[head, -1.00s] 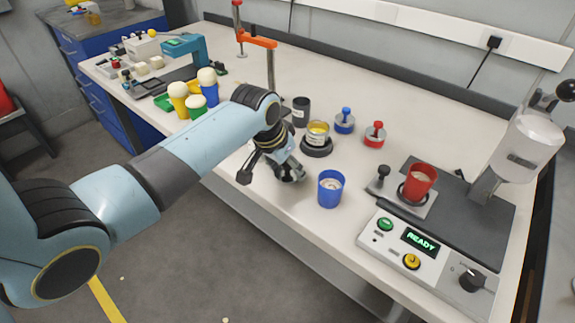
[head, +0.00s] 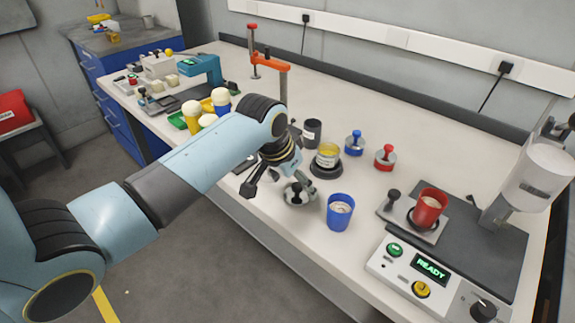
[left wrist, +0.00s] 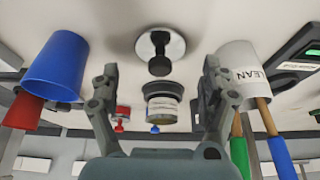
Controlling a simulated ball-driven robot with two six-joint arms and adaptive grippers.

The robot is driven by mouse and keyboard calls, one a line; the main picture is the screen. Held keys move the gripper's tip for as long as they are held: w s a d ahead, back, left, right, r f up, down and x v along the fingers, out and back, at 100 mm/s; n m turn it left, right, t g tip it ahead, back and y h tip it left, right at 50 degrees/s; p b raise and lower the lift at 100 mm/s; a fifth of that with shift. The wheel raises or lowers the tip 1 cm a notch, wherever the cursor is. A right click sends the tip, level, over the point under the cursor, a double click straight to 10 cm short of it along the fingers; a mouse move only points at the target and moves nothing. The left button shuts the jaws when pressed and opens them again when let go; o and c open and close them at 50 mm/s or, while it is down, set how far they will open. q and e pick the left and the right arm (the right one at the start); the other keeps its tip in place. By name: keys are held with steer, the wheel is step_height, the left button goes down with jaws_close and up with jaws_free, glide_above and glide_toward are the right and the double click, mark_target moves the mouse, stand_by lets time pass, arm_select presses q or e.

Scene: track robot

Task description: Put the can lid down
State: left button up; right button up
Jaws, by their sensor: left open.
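The can lid, a grey metal disc with a black knob, lies flat on the bench (head: 298,196), left of the blue cup (head: 340,213). In the left wrist view the lid (left wrist: 176,46) shows beyond the fingertips, apart from them. My left gripper (head: 276,180) is open and empty just beside the lid; its spread fingers also show in the left wrist view (left wrist: 160,78). The can (head: 328,157) with yellow contents stands uncovered on a dark round base behind the lid. My right gripper is out of view.
A dark labelled cup (head: 312,132) stands behind the can. Blue-knobbed (head: 354,143) and red-knobbed (head: 385,157) lids stand to its right. A machine panel reading READY (head: 431,267) and a red cup (head: 429,208) are at the right. The bench's back middle is clear.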

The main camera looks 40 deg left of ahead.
arm_select(q)
steer(key=v, duration=0.9)
steer(key=shift+p, duration=0.35)
steer(key=s+d+r+y, duration=0.1)
steer(key=s+d+r, duration=0.1)
steer(key=s, duration=0.9)
steer(key=s+d+r, duration=0.1)
steer(key=s+d, duration=0.1)
steer(key=s, duration=0.9)
step_height(320, 180, down, 33)
steer(key=s+a+g+b, duration=0.2)
steer(key=a+b, duration=0.1)
steer(key=b, duration=0.4)
steer(key=s+f+g+b, duration=0.1)
steer(key=s+f+b, duration=0.4)
steer(key=s+f, duration=1.3)
step_height(320, 180, down, 4)
steer(key=shift+a+r+n, duration=0.2)
steer(key=shift+a+n, duration=0.1)
steer(key=shift+a, duration=0.1)
